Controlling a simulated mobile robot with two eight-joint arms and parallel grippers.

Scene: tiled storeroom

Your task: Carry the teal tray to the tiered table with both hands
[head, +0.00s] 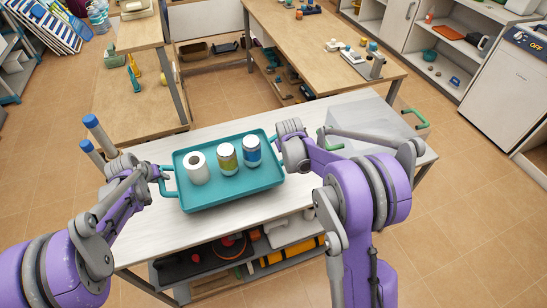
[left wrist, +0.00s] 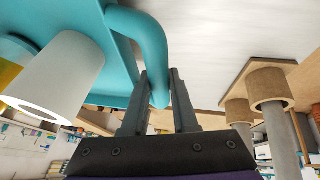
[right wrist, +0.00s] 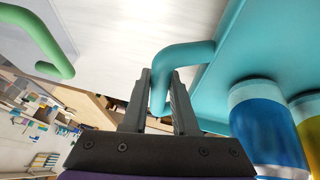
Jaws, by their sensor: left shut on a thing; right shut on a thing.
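The teal tray (head: 232,193) is over the white table in the head view and looks level. It carries a white roll (head: 196,168), a can with a yellow-green label (head: 227,160) and a blue can (head: 251,151), all upright. My left gripper (head: 163,174) is shut on the tray's left handle, which the left wrist view shows between the fingers (left wrist: 160,92). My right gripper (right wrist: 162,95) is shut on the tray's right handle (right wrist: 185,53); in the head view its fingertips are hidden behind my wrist. Whether the tray touches the table cannot be told.
The white table (head: 300,115) has a grey raised plate and green handles at its right, and a loaded lower shelf. Behind stand a tiered wooden table (head: 135,98) at the left and a long wooden table (head: 300,40) with small items. Tiled floor (head: 450,230) is free at the right.

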